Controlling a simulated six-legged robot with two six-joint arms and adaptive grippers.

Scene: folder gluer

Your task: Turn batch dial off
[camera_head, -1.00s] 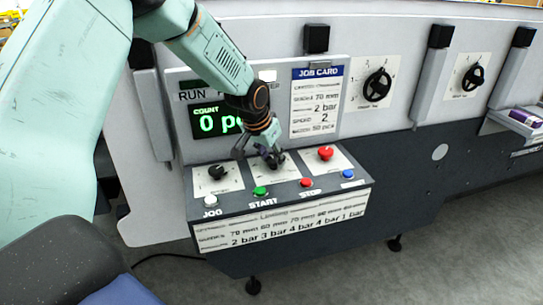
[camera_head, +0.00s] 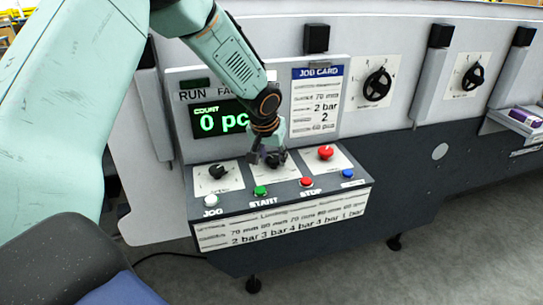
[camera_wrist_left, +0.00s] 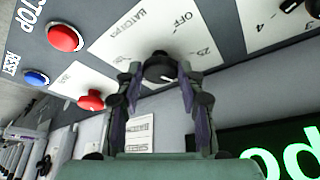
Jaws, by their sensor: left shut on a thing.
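The batch dial (camera_wrist_left: 160,68) is a dark round knob on a white plate (camera_wrist_left: 135,32) marked "OFF" and "25" in the left wrist view. My left gripper (camera_wrist_left: 160,82) has its two fingers on either side of the knob and is shut on it. In the head view the left gripper (camera_head: 268,154) reaches down to the middle plate of the console and largely hides the dial. A small light mark shows on the knob, but its exact setting is hard to tell. My right gripper is not in view.
Beside it are another black dial (camera_head: 218,172) and a red knob (camera_head: 325,152). In front are white, green (camera_head: 260,191), red (camera_head: 306,182) and blue buttons. The display (camera_head: 222,120) above reads 0. Two black handwheels (camera_head: 377,84) are further right.

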